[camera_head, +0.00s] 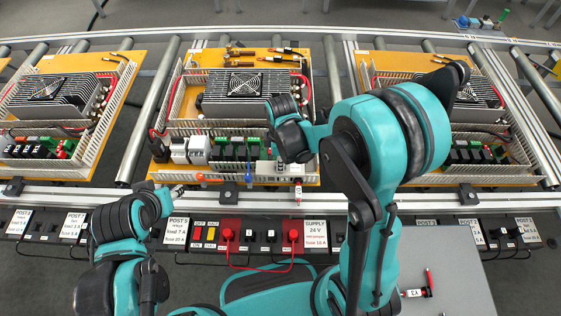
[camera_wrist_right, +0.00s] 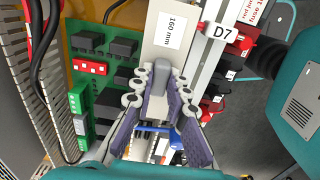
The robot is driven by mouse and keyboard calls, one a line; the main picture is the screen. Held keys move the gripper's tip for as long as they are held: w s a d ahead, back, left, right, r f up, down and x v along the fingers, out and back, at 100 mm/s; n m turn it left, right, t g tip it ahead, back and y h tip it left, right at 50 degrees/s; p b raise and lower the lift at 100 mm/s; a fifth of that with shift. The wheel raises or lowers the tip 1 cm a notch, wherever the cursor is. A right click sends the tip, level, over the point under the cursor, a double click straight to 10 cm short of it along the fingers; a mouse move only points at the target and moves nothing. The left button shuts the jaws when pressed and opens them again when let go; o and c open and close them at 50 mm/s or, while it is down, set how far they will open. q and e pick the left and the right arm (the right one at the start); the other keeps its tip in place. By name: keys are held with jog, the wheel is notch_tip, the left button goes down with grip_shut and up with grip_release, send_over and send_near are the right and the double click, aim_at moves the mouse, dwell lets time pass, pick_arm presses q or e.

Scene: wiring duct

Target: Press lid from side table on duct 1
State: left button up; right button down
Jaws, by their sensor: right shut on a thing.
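My right gripper (camera_head: 291,152) hangs over the front edge of the middle board (camera_head: 218,52). In the right wrist view its fingers (camera_wrist_right: 162,78) are shut on a pale lid (camera_wrist_right: 166,35) labelled "160 mm". The lid shows in the head view as a light piece (camera_head: 264,168) near the board's front row, partly hidden by the gripper. I cannot tell whether it touches a duct. White slotted ducts (camera_head: 313,92) frame the board; which one is duct 1 is not readable.
A grey side table (camera_head: 455,262) stands at lower right with a small red-tipped item (camera_head: 429,282). Similar boards stand left (camera_head: 60,95) and right (camera_head: 440,85). A labelled supply panel (camera_head: 258,236) runs along the front. A "D7" tag (camera_wrist_right: 221,32) is close beside the lid.

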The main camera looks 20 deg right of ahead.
jog(key=shift+f, duration=0.15)
jog(key=c, duration=1.4)
grip_release()
notch_tip(320, 180, up, 12)
jog(key=shift+r, duration=0.1)
jog(key=s+d+r+m+t, duration=0.1)
jog(key=s+m+t, duration=0.1)
jog(key=m, duration=0.3)
jog(key=s+d+r+m+t, duration=0.1)
jog(key=s+d+m+t, duration=0.1)
jog(key=s+m, duration=0.3)
jog(key=s+d+r+m+t, duration=0.1)
jog(key=s+m+t, duration=0.2)
jog(key=m, duration=0.1)
jog(key=shift+s+d+r+m, duration=0.15)
jog(key=shift+d+r+m, duration=0.15)
jog(key=shift+m, duration=0.1)
